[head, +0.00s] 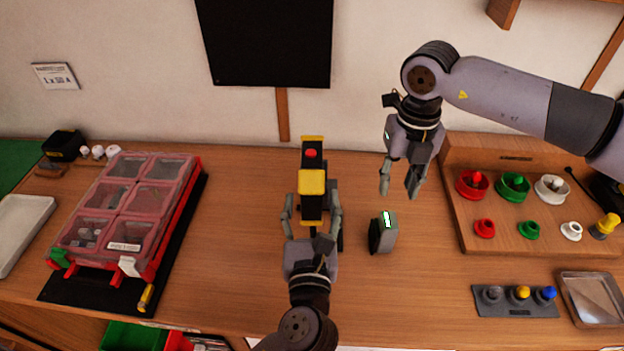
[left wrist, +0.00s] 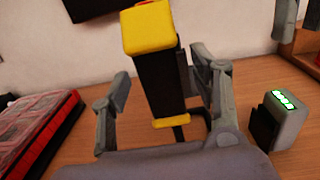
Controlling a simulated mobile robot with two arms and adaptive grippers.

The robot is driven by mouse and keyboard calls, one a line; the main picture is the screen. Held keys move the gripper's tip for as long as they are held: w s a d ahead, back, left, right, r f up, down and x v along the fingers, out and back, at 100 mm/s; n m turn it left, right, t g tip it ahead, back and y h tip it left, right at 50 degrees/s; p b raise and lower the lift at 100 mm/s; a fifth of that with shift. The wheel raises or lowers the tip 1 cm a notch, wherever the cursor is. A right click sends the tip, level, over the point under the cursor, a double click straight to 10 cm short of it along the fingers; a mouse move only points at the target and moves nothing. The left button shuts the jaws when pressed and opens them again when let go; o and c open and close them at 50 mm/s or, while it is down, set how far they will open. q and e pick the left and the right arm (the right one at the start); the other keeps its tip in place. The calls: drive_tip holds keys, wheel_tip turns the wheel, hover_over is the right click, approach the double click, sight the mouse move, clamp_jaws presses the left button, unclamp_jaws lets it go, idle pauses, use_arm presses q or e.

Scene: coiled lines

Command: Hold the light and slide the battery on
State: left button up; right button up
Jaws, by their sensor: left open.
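The work light (head: 312,183), black with yellow ends and a red button, stands upright on the table. It also shows between the fingers in the left wrist view (left wrist: 160,75). My left gripper (head: 312,213) is open, with one finger on each side of the light. The grey and black battery (head: 388,231), with a lit green-white display, stands on the table to the right of the light, apart from it. It also shows at the right of the left wrist view (left wrist: 287,120). My right gripper (head: 400,190) appears open and empty, above and behind the battery.
A red organizer case (head: 125,205) with clear lids lies at the left on a black mat. A wooden board (head: 500,240) with coloured knobs stands at the right. A grey rack (head: 515,301) and a metal tray (head: 592,299) sit at the front right. The table around the battery is clear.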

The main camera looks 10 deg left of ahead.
use_arm(q)
drive_tip(key=w, duration=0.4)
drive_tip(key=w+a, duration=0.1)
drive_tip(key=w, duration=0.1)
drive_tip(key=shift+w+a, duration=0.1)
drive_tip(key=shift+w, duration=0.2)
drive_tip(key=shift+c, duration=0.3)
clamp_jaws()
idle(0.4)
